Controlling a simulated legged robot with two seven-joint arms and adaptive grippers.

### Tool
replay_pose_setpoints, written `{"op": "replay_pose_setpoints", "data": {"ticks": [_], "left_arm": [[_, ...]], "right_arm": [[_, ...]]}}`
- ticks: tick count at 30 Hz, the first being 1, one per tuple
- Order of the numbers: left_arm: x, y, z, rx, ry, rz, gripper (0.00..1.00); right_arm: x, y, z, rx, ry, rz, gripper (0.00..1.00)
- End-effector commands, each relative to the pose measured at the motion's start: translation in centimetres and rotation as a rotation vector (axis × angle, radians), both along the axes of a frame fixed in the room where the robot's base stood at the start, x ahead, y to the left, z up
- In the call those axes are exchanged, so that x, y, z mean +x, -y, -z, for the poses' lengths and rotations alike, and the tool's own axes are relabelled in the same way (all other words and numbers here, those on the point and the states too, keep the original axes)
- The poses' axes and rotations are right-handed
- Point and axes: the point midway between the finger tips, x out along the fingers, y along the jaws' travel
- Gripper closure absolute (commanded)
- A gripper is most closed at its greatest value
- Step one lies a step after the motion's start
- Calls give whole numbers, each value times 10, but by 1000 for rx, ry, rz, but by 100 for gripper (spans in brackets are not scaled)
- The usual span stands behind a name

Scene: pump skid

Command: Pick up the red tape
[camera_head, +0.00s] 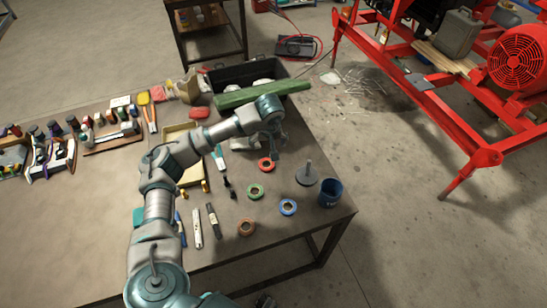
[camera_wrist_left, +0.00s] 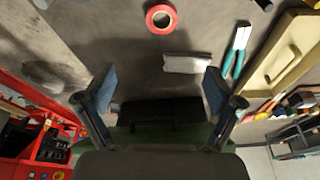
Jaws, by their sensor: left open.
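The red tape (camera_head: 262,167) is a flat ring lying on the table, just below my left gripper in the head view. In the left wrist view the red tape (camera_wrist_left: 161,31) shows at the top middle, beyond the fingertips and apart from them. My left gripper (camera_head: 277,147) is over the table near the tape, and its two fingers stand wide apart in the left wrist view (camera_wrist_left: 158,88). Nothing is between them. My right gripper cannot be made out in either view.
Green (camera_head: 248,192), blue (camera_head: 289,212) and brown (camera_head: 240,228) tape rings lie nearby. A blue cup (camera_head: 330,193) and a grey spindle on a disc (camera_head: 308,179) stand near the right edge. A green bar (camera_head: 240,97) lies across a black crate (camera_head: 223,78) behind the gripper.

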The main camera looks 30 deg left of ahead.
Motion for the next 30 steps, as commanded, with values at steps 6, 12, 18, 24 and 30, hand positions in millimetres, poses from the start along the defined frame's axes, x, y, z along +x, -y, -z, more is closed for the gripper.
{"op": "replay_pose_setpoints", "data": {"ticks": [6, 12, 18, 24, 30], "left_arm": [[5, -6, 38, 1, -5, -1, 8], [17, -14, 85, 1, -7, -1, 8], [24, -18, 112, 1, -3, -1, 8], [25, -20, 129, 0, -4, -1, 8], [30, -24, 161, -1, -4, -2, 8]], "right_arm": [[-10, 0, 3, 0, -17, 0, 60], [-18, -1, 3, -1, -33, -1, 60], [-7, -3, -3, 3, -16, -1, 60], [2, -2, -5, 2, -2, 1, 60], [-3, -1, -1, 0, -10, 2, 60]]}}
